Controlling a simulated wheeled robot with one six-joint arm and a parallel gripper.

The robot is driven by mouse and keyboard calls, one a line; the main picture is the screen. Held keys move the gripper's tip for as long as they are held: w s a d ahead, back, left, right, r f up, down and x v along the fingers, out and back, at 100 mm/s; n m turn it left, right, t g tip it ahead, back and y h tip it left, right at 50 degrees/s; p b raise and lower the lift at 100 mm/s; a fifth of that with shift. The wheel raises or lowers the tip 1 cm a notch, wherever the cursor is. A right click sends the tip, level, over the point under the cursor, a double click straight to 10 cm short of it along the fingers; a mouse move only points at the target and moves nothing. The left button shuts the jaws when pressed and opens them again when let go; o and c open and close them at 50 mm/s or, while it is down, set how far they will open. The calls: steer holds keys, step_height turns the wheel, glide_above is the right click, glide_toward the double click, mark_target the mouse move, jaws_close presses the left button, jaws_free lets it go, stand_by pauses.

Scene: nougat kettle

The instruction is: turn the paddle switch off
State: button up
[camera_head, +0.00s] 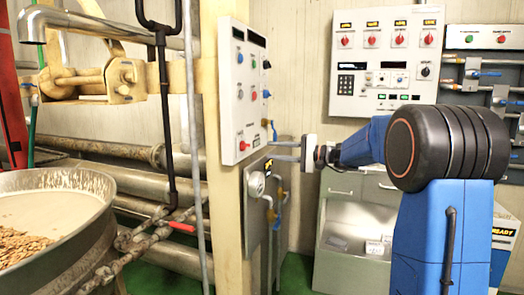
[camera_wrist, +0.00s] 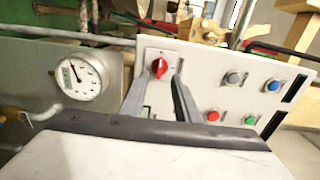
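The paddle switch is a red handle on a square plate at the lower end of the white control panel (camera_head: 243,100). The red paddle (camera_head: 243,146) shows in the head view just left of my gripper. In the wrist view the red paddle (camera_wrist: 160,68) appears between my two finger ends, its handle roughly upright in the picture. My gripper (camera_head: 272,151) is open, with a clear gap between its grey fingers. In the head view the fingertips point at the panel from the right. Whether they touch the paddle I cannot tell.
The panel also carries coloured buttons (camera_wrist: 213,116) close to the switch. A round gauge (camera_wrist: 82,76) and pipes sit just below the panel. A cream column (camera_head: 232,215) holds the panel. A large kettle (camera_head: 75,240) stands at left, and another control panel (camera_head: 388,62) hangs behind.

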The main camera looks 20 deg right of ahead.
steer(key=v, duration=0.6)
steer(key=shift+s+d, duration=0.25)
steer(key=shift+d, duration=0.05)
steer(key=s+a+f+n+g+h, duration=0.1)
steer(key=s+a+f+g+h, duration=0.1)
steer(key=s+a+f, duration=0.45)
steer(key=s+a+f+n+g+h, duration=0.1)
steer(key=s+a+g+h, duration=0.15)
steer(key=s, duration=0.65)
steer(key=s+a+f+n+g+h, duration=0.1)
steer(key=s+a+f+g, duration=0.1)
steer(key=s+a+f, duration=0.4)
steer(key=s+d+f+n+h, duration=0.1)
steer(key=s+d+f+h, duration=0.2)
steer(key=s, duration=0.5)
steer(key=s+d+f+n+h, duration=0.1)
steer(key=s+d+f+h, duration=0.1)
steer(key=s, duration=0.5)
steer(key=s+d+f+n+h, duration=0.2)
steer(key=s+d+f+h, duration=0.1)
steer(key=s+f, duration=0.3)
steer(key=shift+s+d+f+t+h, duration=0.35)
steer(key=shift+s+h, duration=0.2)
steer(key=shift+s, duration=0.85)
steer(key=shift+a, duration=0.1)
